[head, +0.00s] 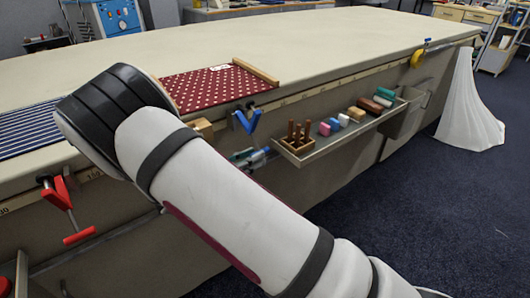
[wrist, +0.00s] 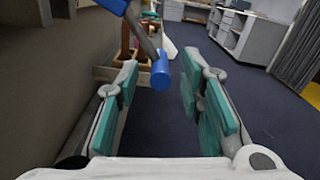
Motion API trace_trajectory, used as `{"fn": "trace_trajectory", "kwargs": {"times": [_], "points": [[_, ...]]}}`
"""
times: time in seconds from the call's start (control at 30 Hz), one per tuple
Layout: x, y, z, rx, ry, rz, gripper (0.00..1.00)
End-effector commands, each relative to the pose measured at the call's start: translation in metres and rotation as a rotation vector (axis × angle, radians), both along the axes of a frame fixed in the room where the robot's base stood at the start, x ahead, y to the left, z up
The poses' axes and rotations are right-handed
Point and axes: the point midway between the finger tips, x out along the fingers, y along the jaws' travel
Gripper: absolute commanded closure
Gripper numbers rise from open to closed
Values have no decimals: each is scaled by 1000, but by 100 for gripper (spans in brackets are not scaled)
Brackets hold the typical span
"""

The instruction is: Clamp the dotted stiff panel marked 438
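The red white-dotted panel (head: 205,88) lies flat on the long table (head: 330,40), near its front edge. Its white tag is too small to read. A blue clamp (head: 247,120) sits at the table edge by the panel; I cannot tell whether it grips the panel. My gripper (head: 252,157) is below this clamp in front of the table side, partly hidden by my arm. In the wrist view my gripper (wrist: 163,80) is open, and the blue clamp's handle (wrist: 160,72) shows between its teal pads, apart from them.
A red clamp (head: 65,207) hangs at the left edge near a blue striped panel (head: 32,130). A side tray (head: 318,152) holds pegs and several blocks, right of my gripper. A yellow clamp (head: 417,58) is farther right. White cloth (head: 470,110) drapes at the end. The floor (head: 400,210) is clear.

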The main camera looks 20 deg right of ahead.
Motion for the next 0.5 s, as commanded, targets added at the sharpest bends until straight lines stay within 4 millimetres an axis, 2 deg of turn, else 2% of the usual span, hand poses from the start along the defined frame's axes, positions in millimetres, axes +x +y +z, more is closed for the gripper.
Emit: {"fn": "trace_trajectory", "kwargs": {"times": [0.1, 0.2, 0.5], "points": [[6, -21, -1, 0, -1, -2, 65], [11, -33, -1, -1, -1, -1, 65], [16, -48, 0, 0, -1, 1, 65]]}}
